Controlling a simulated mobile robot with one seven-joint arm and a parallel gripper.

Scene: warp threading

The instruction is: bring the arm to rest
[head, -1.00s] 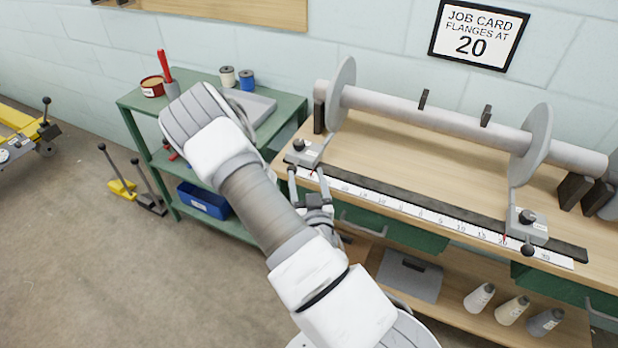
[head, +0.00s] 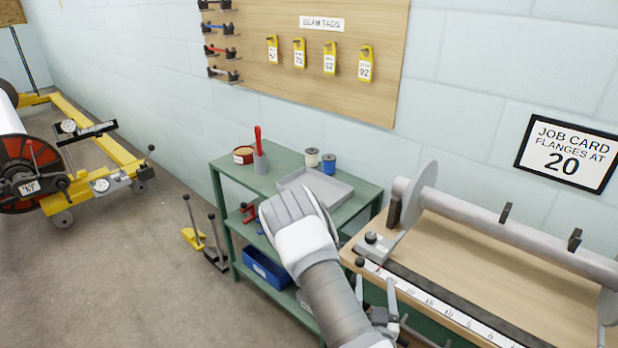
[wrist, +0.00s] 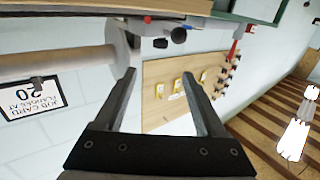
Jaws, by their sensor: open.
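My gripper (head: 376,284) is low in the head view, in front of the left end of the wooden bench (head: 470,262), partly cut off by my own arm. Its fingers are apart and nothing shows between them. In the wrist view my gripper (wrist: 158,74) is also spread and empty, with the room appearing upside down around it. My arm reaches up from the bottom of the head view and bends over in front of the green shelf cart (head: 232,167).
On the bench are a grey roller (head: 510,228), a ruler (head: 440,305) and a sliding stop (head: 376,250). The cart carries a grey tray (head: 335,190) and a blue bin (head: 266,268). A yellow-framed machine (head: 110,145) stands left. Floor between is mostly clear.

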